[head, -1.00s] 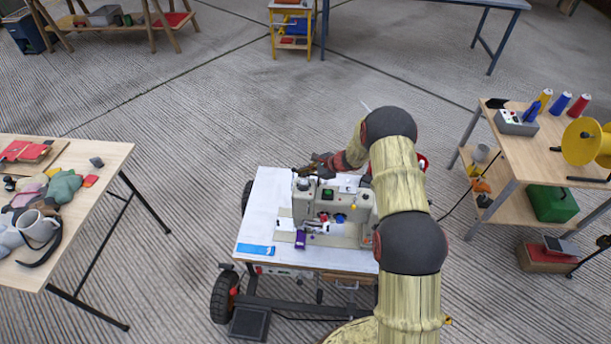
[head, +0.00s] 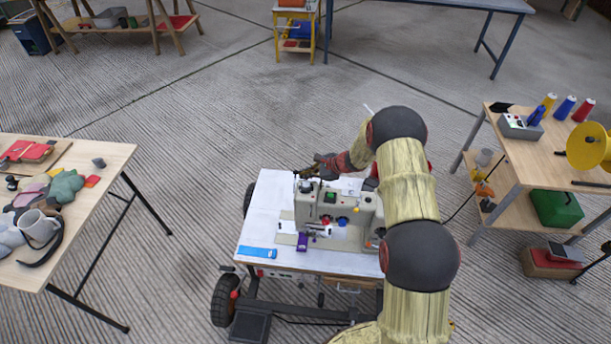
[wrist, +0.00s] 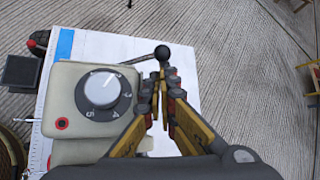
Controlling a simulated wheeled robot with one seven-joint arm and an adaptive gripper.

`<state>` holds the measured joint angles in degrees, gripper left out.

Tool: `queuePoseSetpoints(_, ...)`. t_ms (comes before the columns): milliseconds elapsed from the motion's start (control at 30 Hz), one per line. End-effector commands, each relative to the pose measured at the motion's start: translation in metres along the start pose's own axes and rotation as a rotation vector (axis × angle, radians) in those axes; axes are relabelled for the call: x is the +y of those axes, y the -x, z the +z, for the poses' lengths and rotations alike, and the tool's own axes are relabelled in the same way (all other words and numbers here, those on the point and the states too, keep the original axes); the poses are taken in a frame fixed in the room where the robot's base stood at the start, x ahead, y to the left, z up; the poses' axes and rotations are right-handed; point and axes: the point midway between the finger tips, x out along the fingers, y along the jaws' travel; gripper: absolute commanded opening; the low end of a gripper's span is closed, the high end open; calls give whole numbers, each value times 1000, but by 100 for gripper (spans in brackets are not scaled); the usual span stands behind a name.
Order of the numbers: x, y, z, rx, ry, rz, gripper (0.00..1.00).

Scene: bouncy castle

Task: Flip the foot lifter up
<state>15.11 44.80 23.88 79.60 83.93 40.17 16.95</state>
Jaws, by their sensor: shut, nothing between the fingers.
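The sewing machine (head: 352,207) is a beige-grey box with a green display and a blue and a red knob. Its end with a white numbered dial (wrist: 102,88) shows in the wrist view. A thin dark lever with a black ball knob (wrist: 162,52), likely the foot lifter, sticks out from the machine. My gripper (wrist: 163,80) is shut and empty, its fingertips just below the ball in the picture. I cannot tell whether they touch it. In the head view my gripper (head: 311,171) is behind the machine's left end, and the lever is hard to make out there.
The machine stands on a white-topped wheeled cart (head: 262,215) with a blue strip (head: 257,252) at its front left. A cluttered table (head: 112,160) is at left, a bench with spools (head: 545,150) at right. The floor behind the cart is clear.

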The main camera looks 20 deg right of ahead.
Motion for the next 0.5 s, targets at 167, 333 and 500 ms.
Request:
queuePoseSetpoints(167,0,1,0,-1,0,0,0)
queuePoseSetpoints(333,-1,18,0,1,0,-2,0)
queuePoseSetpoints(500,-2,52,0,1,0,-3,0)
